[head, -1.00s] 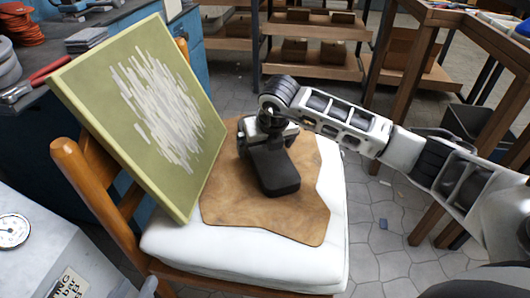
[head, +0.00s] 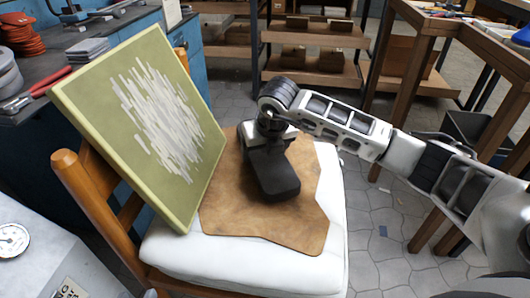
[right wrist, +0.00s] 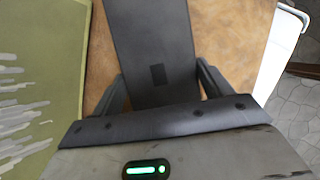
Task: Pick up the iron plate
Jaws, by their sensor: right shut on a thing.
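A dark, flat slab, which I take as the iron plate (right wrist: 150,35), fills the space between the fingers of my right gripper (right wrist: 160,82) in the right wrist view. The gripper is shut on it. In the head view the dark right hand (head: 272,172) is over the brown leather piece on the chair. The plate cannot be told apart from the hand there. Whether the plate still touches the leather cannot be told. My left gripper is not in view.
The leather piece (head: 300,228) lies on the chair's white cushion (head: 215,258). A green canvas with white strokes (head: 95,95) leans on the chair back, close left of the hand. A wooden table (head: 425,55) stands at the right. Open floor lies between chair and table.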

